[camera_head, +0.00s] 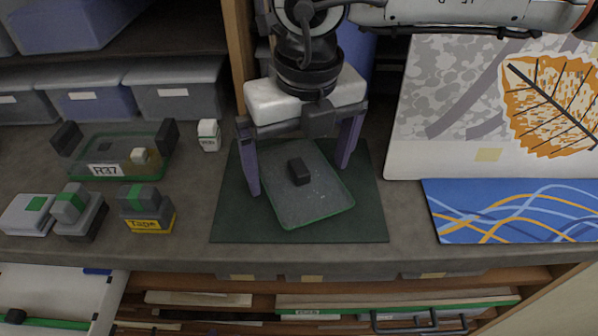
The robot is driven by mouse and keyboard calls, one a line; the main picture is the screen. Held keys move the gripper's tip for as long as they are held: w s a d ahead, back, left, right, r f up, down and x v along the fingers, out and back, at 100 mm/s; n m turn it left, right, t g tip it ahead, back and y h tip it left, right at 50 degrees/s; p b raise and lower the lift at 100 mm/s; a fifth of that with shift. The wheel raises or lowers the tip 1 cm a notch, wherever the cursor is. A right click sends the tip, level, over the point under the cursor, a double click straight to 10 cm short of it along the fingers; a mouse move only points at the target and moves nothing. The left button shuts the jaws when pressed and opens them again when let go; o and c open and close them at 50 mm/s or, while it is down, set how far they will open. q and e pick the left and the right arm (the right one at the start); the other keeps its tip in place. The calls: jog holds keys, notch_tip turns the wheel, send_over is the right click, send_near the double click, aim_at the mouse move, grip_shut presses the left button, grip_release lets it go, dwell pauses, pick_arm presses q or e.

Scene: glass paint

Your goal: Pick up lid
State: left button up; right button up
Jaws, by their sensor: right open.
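The lid (318,201) is a grey, see-through rectangular plate with a green edge and a small black knob (299,171) on top. It lies slightly turned on a dark green mat (228,222) on the worktop. My right gripper (302,168) comes down from above with its two purple fingers spread wide, one to the left and one to the right of the lid's far part. The knob is between the fingers, with clear space on both sides. Whether the fingertips touch the lid or mat I cannot tell. My left gripper is not in view.
A clear green-rimmed container labelled R37 (104,171) stands at the left, with a small white bottle (208,135) beside it. Grey blocks and a yellow Tape box (148,217) sit at front left. A blue patterned panel (515,211) lies right. Grey bins (178,88) line the back.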

jog(key=c, duration=1)
